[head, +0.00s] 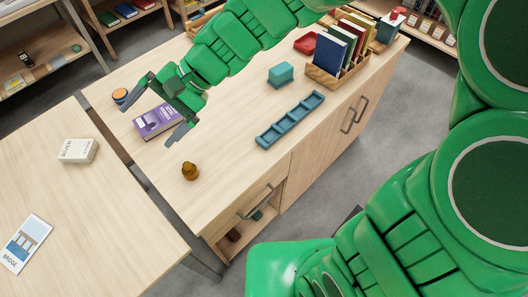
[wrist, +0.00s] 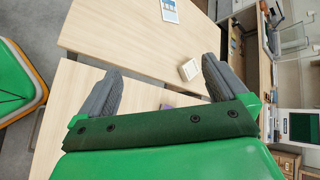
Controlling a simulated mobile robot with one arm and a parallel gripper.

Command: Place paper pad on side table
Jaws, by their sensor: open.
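No thing here is plainly marked as the paper pad. A purple book-like item (head: 157,121) with a pale printed cover lies on the wooden cabinet top (head: 232,152). My gripper (head: 161,112) is open and empty, with its grey fingers over that item in the head view. The gap beneath them is hard to judge. In the wrist view the open gripper (wrist: 160,72) points towards a lighter table (wrist: 140,42). This table, likely the side table, stands at the left in the head view (head: 85,205). It holds a thick white block (head: 78,150) and a flat "BRIDGE" book (head: 26,243).
On the cabinet top are an orange-and-dark round item (head: 120,96), a brown figurine (head: 190,171), a blue compartment tray (head: 291,120), a teal box (head: 281,74) and a wooden book holder (head: 338,77). A narrow gap separates the table from the cabinet. The table's middle is clear.

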